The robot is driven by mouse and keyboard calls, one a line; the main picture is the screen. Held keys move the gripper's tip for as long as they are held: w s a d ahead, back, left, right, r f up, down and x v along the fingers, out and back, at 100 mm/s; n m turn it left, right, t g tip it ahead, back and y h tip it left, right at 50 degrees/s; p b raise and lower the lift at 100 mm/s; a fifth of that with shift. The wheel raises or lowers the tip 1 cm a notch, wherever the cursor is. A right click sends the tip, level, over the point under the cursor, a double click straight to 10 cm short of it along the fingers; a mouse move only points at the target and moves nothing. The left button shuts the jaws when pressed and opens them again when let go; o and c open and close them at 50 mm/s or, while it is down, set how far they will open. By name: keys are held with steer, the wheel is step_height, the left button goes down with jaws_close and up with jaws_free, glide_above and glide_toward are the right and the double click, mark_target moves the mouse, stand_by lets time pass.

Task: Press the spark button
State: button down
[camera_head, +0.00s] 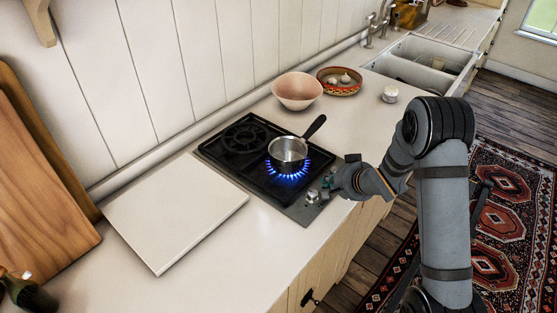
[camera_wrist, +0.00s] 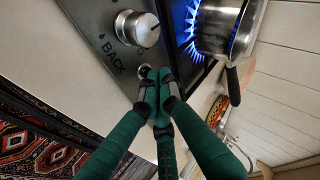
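The spark button seems to be the small round silver piece (camera_wrist: 145,70) on the hob's steel control strip (camera_wrist: 104,38), beside the word BACK in the wrist view. It is partly hidden by my fingertips. My gripper (camera_wrist: 158,92) has its green fingers drawn together with nothing seen between them. The fingertips are right at the button; I cannot tell if they touch it. In the head view my gripper (camera_head: 329,184) is at the strip's right end. A silver knob (camera_wrist: 138,28) sits beside the button and also shows in the head view (camera_head: 312,196).
A steel saucepan (camera_head: 288,152) stands on the front burner over a lit blue flame (camera_head: 290,175). The rear burner (camera_head: 243,137) is empty. A white board (camera_head: 177,212) lies left of the hob. A pink bowl (camera_head: 297,90) and patterned dish (camera_head: 339,83) stand behind.

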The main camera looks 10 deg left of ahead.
steer(key=shift+r, duration=0.35)
step_height(320, 180, up, 6)
steer(key=p, duration=0.5)
stand_by(0.8)
